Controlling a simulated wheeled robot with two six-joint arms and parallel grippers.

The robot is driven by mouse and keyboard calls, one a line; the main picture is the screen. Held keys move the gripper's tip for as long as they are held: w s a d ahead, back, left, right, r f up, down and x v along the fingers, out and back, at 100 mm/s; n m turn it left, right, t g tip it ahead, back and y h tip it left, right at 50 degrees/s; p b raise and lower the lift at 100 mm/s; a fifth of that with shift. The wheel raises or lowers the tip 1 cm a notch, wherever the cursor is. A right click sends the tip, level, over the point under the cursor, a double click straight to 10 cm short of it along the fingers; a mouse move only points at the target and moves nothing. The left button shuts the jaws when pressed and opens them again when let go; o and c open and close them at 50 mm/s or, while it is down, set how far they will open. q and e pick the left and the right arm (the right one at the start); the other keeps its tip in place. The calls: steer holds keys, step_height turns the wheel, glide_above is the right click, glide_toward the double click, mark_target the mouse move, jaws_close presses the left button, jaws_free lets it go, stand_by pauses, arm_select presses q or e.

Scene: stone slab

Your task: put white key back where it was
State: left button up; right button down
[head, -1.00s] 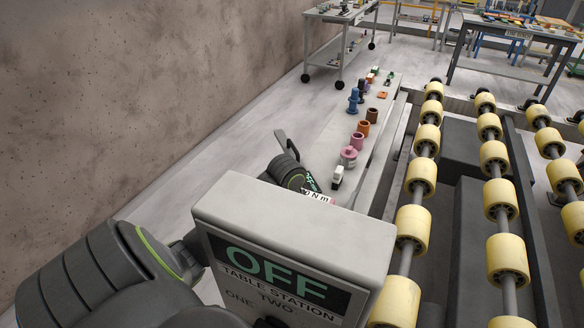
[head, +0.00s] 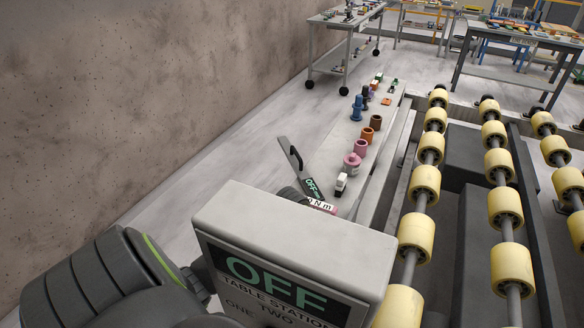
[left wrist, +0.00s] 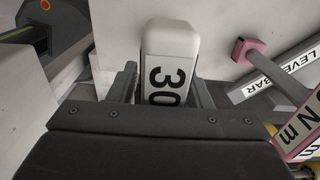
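The white key (left wrist: 168,42) is a rounded white block with a black "30". In the left wrist view it stands between the two dark fingers of my left gripper (left wrist: 164,75), which look closed against its sides. In the head view my left arm comes in from the left, and the OFF sign box hides its gripper end. A small white-and-black piece (head: 341,183) stands at the near end of the slab (head: 322,162); I cannot tell if it is the same key. My right gripper is in neither view.
Pink, brown and blue pieces stand in a row along the slab, including a pink canister (head: 352,163) and a blue piece (head: 357,108). Yellow rollers (head: 416,233) run at right; a concrete wall (head: 130,90) is at left.

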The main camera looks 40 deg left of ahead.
arm_select(q)
steer(key=shift+r, duration=0.1)
steer(key=shift+r, duration=0.3)
step_height(320, 180, up, 5)
steer(key=shift+a+r, duration=0.1)
step_height(320, 180, up, 4)
steer(key=shift+r+p, duration=0.2)
steer(key=shift+p, duration=0.95)
steer(key=shift+r+p, duration=0.95)
steer(key=shift+p, duration=0.1)
